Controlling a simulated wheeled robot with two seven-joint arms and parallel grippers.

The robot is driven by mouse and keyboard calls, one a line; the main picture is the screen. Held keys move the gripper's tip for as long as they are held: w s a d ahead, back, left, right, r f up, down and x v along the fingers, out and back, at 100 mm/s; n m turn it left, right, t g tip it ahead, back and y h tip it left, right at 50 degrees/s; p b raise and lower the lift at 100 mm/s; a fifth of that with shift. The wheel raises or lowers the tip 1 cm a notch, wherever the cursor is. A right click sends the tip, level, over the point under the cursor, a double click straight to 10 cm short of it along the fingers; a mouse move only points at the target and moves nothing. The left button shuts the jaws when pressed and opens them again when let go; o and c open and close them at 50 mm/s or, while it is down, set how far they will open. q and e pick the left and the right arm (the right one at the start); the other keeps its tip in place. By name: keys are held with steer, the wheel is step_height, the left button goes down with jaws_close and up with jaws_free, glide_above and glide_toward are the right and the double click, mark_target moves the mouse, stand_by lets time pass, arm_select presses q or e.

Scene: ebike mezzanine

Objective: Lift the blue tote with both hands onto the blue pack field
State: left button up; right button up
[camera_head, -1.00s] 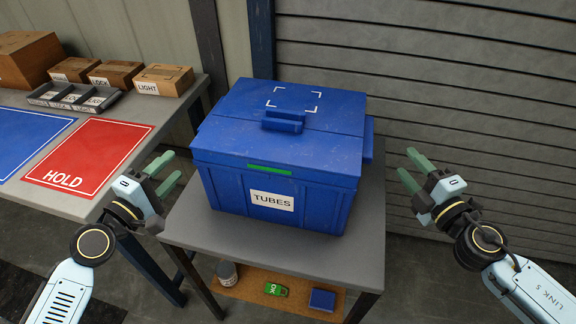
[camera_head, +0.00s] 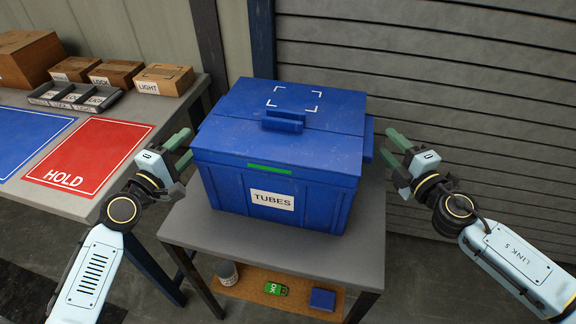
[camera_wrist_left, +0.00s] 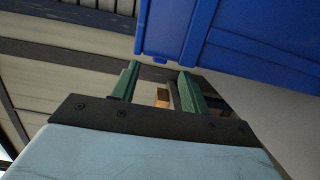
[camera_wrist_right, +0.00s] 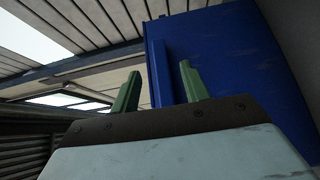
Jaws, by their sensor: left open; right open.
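The blue tote (camera_head: 225,182), lidded and labelled TUBES, sits upright on a small grey table (camera_head: 255,240). A ledge juts from its right side. My left gripper (camera_head: 182,146) is open and empty just left of the tote. The left wrist view shows the tote (camera_wrist_left: 235,40) above and beyond its open fingers (camera_wrist_left: 155,82). My right gripper (camera_head: 392,148) is open and empty just right of the tote. In the right wrist view the tote (camera_wrist_right: 225,60) and its side ledge stand beyond the open fingers (camera_wrist_right: 160,85). The blue pack field (camera_head: 25,140) lies empty on the left bench.
A red HOLD field (camera_head: 90,155) lies beside the blue field. Several cardboard boxes (camera_head: 163,78) and a grey divided tray (camera_head: 72,97) stand behind them on the bench. A lower shelf (camera_head: 262,290) holds small items. A slatted wall (camera_head: 470,90) rises behind the tote.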

mark_target(198, 130)
arm_select(q)
steer(key=x, duration=0.6)
steer(key=shift+w+d, duration=0.25)
steer(key=shift+w, duration=0.1)
arm_select(e)
steer(key=x, duration=0.6)
steer(key=shift+w+a, duration=0.15)
steer(key=shift+w, duration=0.2)
arm_select(q)
jaws_close()
arm_select(e)
jaws_close()
arm_select(q)
steer(key=shift+w+a+r, duration=0.1)
steer(key=shift+w+r, duration=0.05)
steer(key=shift+r, duration=0.2)
arm_select(e)
steer(key=shift+w+r, duration=0.2)
steer(key=shift+r, duration=0.2)
